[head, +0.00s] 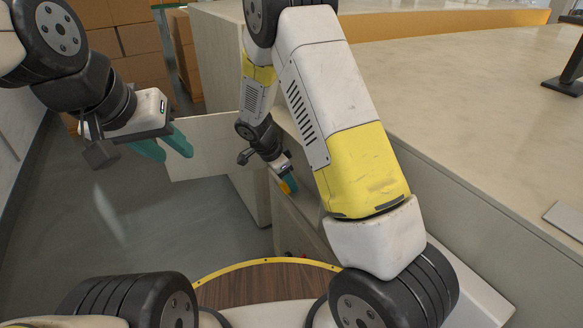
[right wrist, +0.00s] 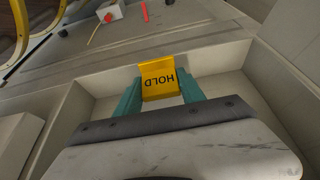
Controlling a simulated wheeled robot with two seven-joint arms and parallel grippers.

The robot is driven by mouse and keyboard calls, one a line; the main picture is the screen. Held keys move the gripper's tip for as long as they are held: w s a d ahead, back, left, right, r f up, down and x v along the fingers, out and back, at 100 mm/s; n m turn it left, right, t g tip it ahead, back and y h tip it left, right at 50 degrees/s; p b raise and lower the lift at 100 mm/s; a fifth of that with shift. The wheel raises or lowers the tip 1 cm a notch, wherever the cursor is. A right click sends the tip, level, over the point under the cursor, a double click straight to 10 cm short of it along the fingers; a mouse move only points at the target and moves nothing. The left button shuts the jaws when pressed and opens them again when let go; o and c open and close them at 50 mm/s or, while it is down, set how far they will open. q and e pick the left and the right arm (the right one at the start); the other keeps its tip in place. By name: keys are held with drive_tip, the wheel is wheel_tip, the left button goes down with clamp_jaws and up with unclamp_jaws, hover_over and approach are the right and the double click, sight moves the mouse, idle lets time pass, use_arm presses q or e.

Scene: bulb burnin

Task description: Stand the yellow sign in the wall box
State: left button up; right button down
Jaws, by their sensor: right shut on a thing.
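The yellow sign (right wrist: 158,78) shows the word HOLD, upside down in the right wrist view. My right gripper (right wrist: 161,94) is shut on it, with one teal finger on each side. In the head view the right gripper (head: 287,184) is low beside the counter, with a small part of the sign (head: 290,187) showing. A pale, shallow box (right wrist: 228,85) with raised walls surrounds the sign in the right wrist view. I cannot tell whether the sign touches its floor. My left gripper (head: 174,149) is open and empty at the left.
A pale panel (head: 205,150) sticks out left of the right gripper. A long counter (head: 470,90) fills the right side. Cardboard boxes (head: 140,60) are stacked at the back. A white block (right wrist: 110,12) with a red part and yellow cord lies outside the box. Grey floor is clear at left.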

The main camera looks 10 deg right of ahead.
drive_tip(key=shift+w+d+f, duration=0.25)
drive_tip(key=shift+d+f, duration=0.2)
drive_tip(key=shift+d, duration=0.15)
drive_tip(key=shift+w+d+f, duration=0.2)
drive_tip(key=shift+d+f, duration=0.3)
drive_tip(key=shift+d, duration=0.1)
drive_tip(key=shift+w+d+f, duration=0.25)
drive_tip(key=shift+d+f, duration=0.2)
drive_tip(key=shift+d, duration=0.15)
drive_tip(key=c, duration=0.7)
unclamp_jaws()
